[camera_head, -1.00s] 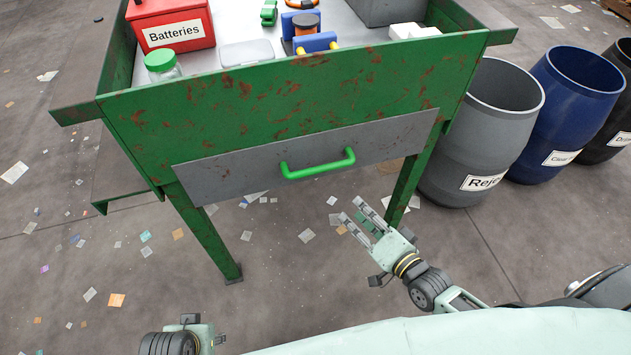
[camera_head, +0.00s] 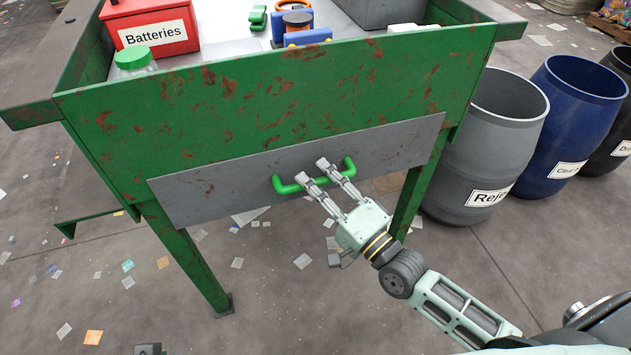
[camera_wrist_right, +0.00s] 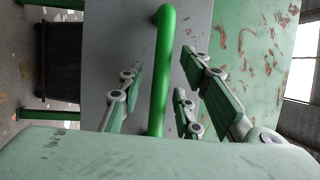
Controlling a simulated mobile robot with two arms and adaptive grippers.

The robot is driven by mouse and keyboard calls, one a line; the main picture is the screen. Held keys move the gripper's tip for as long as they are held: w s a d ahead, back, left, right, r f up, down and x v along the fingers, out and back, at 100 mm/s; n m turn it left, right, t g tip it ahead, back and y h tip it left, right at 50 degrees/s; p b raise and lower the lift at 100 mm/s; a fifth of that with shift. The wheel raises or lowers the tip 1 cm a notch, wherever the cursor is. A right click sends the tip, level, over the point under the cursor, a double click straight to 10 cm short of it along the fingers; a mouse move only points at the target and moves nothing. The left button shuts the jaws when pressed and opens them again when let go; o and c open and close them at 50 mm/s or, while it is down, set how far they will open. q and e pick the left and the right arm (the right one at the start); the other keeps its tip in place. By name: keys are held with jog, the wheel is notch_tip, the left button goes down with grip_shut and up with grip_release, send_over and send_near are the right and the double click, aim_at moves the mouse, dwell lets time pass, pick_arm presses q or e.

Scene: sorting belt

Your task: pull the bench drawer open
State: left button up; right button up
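The bench drawer (camera_head: 220,192) is a grey, rust-spotted front panel set in the green bench, and it looks shut. Its green bar handle (camera_head: 290,187) runs across its middle. My right gripper (camera_head: 314,171) is at the handle, its fingertips in front of the bar and partly covering it. In the right wrist view the handle (camera_wrist_right: 161,70) passes between the spread fingers of this gripper (camera_wrist_right: 160,85), with gaps on both sides, so it is open around the bar. Of my left arm only a small dark part shows at the bottom edge; its fingers are hidden.
A red Batteries box (camera_head: 152,30), a green-lidded jar (camera_head: 134,60) and other items stand on the bench top. A grey Reject barrel (camera_head: 470,150) and a blue barrel (camera_head: 560,120) stand to the right. Paper scraps litter the floor.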

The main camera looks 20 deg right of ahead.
jog(key=shift+w+a, duration=0.1)
jog(key=shift+w, duration=0.2)
grip_shut()
dwell(0.5)
